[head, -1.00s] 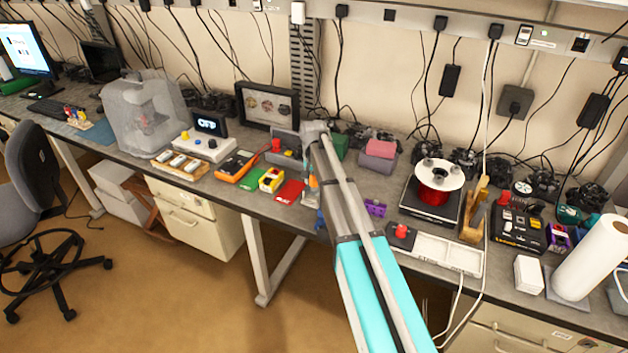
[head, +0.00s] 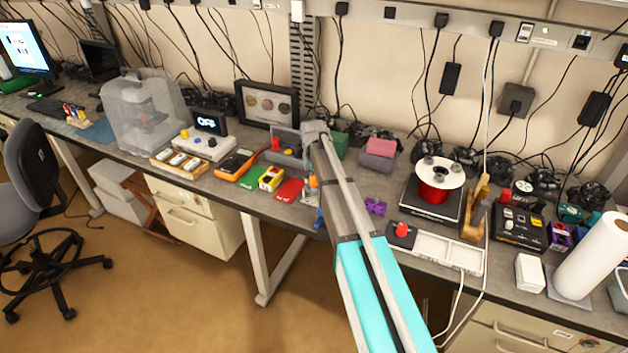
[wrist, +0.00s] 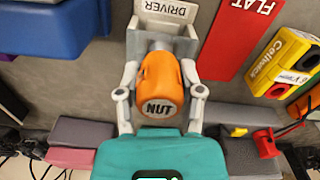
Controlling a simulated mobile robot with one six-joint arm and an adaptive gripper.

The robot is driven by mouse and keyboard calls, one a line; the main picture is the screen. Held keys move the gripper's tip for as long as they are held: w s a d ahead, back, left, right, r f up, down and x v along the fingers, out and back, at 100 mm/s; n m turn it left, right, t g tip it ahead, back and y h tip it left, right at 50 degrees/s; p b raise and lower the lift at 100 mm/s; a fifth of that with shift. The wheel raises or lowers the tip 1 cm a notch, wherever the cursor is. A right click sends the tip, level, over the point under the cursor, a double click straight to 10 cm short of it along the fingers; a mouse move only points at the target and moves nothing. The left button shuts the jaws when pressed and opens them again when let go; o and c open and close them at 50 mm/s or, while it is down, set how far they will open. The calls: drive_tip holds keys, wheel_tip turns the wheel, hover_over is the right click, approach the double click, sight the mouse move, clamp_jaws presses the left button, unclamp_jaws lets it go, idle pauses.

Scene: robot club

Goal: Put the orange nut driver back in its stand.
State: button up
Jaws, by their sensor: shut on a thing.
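The orange nut driver (wrist: 161,80) is in the middle of the wrist view, its cap marked NUT facing my camera. My gripper (wrist: 162,62) is shut on it, one finger on each side of the handle. A pale stand (wrist: 165,10) with a DRIVER label shows just beyond it at the top edge. The driver's lower end is hidden under its handle, so I cannot tell whether it is seated in the stand. In the head view only a sliver of the orange driver (head: 313,182) shows beside my arm, which hides most of the gripper.
A red card (wrist: 240,38) marked FLAT and a yellow box (wrist: 284,62) lie to the right in the wrist view. A blue bin (wrist: 70,22) is at upper left. Mauve and grey blocks (wrist: 80,140) sit lower left. A purple block (head: 375,207) is right of my arm.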

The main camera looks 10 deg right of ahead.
drive_tip(key=shift+f+b, duration=0.6)
drive_tip(key=shift+f, duration=0.05)
idle(1.0)
drive_tip(key=shift+s+f, duration=0.1)
clamp_jaws()
idle(0.6)
drive_tip(key=o, duration=1)
unclamp_jaws()
drive_tip(key=shift+f, duration=0.1)
drive_tip(key=shift+c, duration=0.2)
drive_tip(key=shift+r, duration=0.2)
drive_tip(key=shift+r+p, duration=2.6)
drive_tip(key=shift+r, duration=0.05)
drive_tip(key=shift+o, duration=0.2)
drive_tip(key=o, duration=0.4)
drive_tip(key=shift+c, duration=0.2)
